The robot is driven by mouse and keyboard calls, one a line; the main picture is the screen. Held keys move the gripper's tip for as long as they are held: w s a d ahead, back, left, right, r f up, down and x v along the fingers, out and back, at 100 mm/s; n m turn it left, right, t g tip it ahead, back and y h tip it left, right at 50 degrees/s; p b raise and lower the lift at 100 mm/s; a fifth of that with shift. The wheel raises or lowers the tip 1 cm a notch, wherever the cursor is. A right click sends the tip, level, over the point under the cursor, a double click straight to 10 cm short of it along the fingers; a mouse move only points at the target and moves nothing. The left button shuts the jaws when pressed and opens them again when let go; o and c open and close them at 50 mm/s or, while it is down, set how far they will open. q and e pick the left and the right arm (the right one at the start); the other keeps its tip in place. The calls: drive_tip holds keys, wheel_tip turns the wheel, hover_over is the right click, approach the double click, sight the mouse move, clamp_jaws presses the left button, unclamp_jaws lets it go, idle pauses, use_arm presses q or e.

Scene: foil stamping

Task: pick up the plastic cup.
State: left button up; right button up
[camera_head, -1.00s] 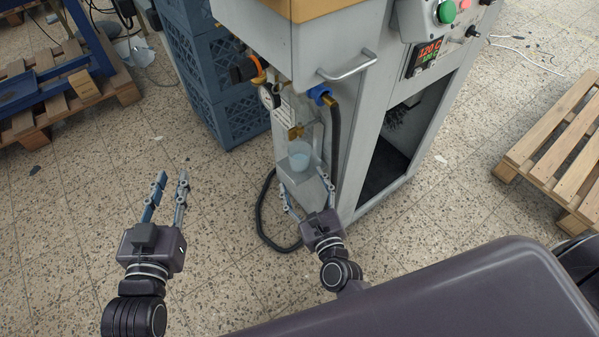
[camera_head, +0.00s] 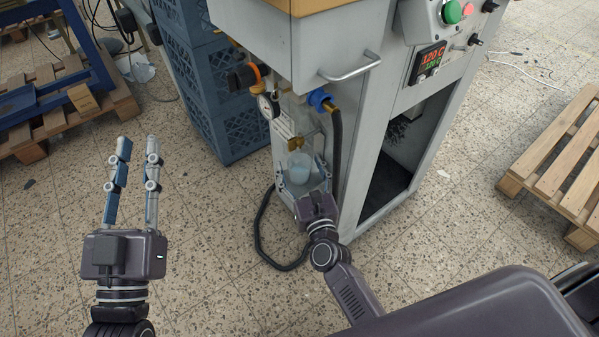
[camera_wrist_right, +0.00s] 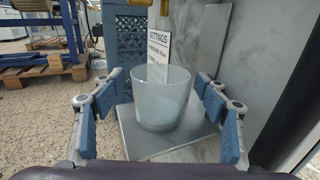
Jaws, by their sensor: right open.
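A translucent plastic cup (camera_head: 300,168) stands upright on a small metal shelf at the lower front of the machine. It also shows in the right wrist view (camera_wrist_right: 162,98), on the bare grey shelf (camera_wrist_right: 135,146). My right gripper (camera_head: 303,180) is open at the shelf. In the right wrist view its two blue-padded fingers (camera_wrist_right: 162,112) stand apart to the left and right of the cup, with gaps on both sides. My left gripper (camera_head: 138,150) is open and empty over the floor at the left, well away from the cup.
The grey machine (camera_head: 345,130) rises around the shelf, with a gauge (camera_head: 268,104), brass fittings and a black hose (camera_head: 262,225) nearby. A settings card (camera_wrist_right: 157,50) stands behind the cup. Blue crates (camera_head: 215,100) and pallets (camera_head: 560,160) flank the machine.

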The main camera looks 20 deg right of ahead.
drive_tip(key=shift+w, duration=0.1)
drive_tip(key=c, duration=1.2)
drive_tip(key=shift+o, duration=0.2)
